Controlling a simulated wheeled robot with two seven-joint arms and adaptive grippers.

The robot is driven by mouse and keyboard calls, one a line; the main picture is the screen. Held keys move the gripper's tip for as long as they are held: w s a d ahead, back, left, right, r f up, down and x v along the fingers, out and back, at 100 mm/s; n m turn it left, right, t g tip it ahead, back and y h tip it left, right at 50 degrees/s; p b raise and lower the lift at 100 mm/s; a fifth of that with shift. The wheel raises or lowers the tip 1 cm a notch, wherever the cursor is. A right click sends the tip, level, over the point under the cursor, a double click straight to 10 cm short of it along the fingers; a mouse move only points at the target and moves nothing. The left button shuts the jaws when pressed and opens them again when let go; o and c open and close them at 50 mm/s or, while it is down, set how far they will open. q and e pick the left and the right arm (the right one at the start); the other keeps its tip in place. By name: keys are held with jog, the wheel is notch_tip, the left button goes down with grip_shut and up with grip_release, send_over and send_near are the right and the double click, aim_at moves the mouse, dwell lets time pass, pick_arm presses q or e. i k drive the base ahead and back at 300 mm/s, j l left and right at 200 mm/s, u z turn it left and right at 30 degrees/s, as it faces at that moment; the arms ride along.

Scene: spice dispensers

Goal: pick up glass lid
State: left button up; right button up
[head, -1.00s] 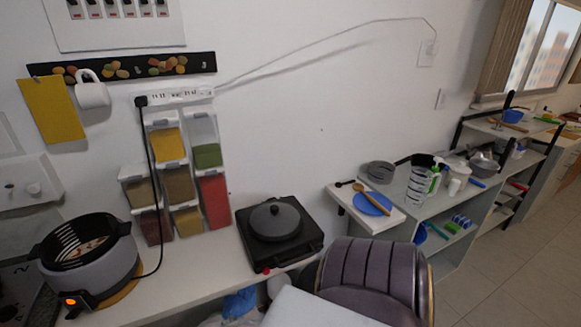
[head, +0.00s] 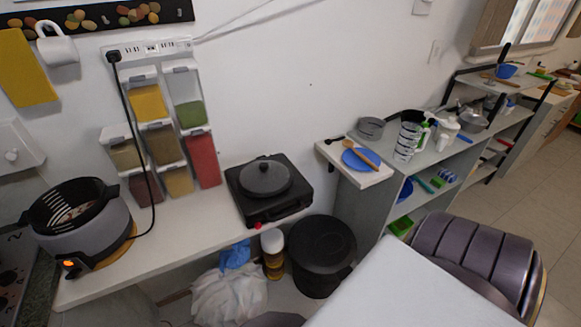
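A round dark lid with a knob (head: 264,178) rests on the black hot plate (head: 270,208) on the white counter. It looks grey and partly see-through, but I cannot tell for sure that it is glass. Neither of my grippers shows in the head view.
A grey round cooker (head: 85,228) with a black cord stands at the counter's left. A black bin (head: 318,252) and a white bag (head: 228,295) are on the floor. A purple chair (head: 480,255) stands front right.

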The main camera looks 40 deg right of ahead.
aim_at(260, 179)
jog(key=z, duration=1.15)
jog(key=u, duration=1.45)
jog(key=z, duration=1.4)
